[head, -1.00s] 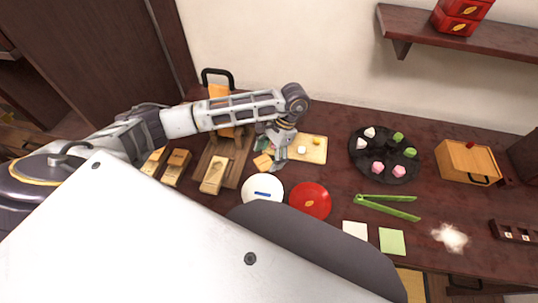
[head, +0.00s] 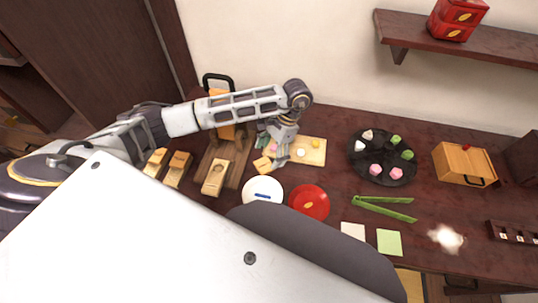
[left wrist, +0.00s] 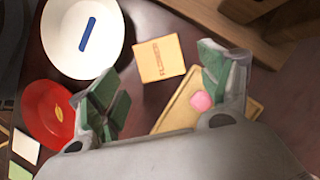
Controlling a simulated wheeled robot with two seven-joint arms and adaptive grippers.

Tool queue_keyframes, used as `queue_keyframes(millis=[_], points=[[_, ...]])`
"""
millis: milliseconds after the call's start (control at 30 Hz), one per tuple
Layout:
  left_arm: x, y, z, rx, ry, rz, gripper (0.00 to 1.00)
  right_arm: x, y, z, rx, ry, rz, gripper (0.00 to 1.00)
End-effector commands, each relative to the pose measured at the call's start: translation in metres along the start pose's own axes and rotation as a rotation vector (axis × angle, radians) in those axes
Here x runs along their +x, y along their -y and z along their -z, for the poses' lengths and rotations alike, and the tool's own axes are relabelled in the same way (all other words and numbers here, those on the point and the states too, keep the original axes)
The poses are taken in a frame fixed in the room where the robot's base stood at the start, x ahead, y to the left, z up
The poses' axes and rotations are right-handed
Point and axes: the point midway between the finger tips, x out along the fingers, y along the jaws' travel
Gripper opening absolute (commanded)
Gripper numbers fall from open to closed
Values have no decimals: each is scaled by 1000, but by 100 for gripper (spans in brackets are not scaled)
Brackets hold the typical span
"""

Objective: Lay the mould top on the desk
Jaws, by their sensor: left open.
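A small square wooden piece with engraved marks, which looks like the mould top (head: 262,165), lies flat on the dark desk (head: 330,160). It sits between the white plate and the pale board. It also shows in the left wrist view (left wrist: 160,60), with nothing gripping it. My left gripper (head: 277,158) is just above and beside it at the board's left end. In the left wrist view the green-padded fingers (left wrist: 166,82) are spread wide and empty, with the piece between and beyond them. My right gripper does not show.
The white plate (head: 251,193) with a blue bar and the red plate (head: 322,203) lie in front. The pale board (head: 317,143) with small sweets is to the right. Wooden moulds (head: 214,177) stand left. Green tongs (head: 385,212) and a dark round tray (head: 356,166) lie further right.

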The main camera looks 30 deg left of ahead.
Motion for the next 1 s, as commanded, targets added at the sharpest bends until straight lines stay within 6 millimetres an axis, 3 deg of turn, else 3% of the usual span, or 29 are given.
queue_keyframes(millis=[333,1000], points=[[-32,0,0,0,-2,1,78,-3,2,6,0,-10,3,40],[-85,0,0,-1,-2,1,78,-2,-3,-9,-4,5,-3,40]])
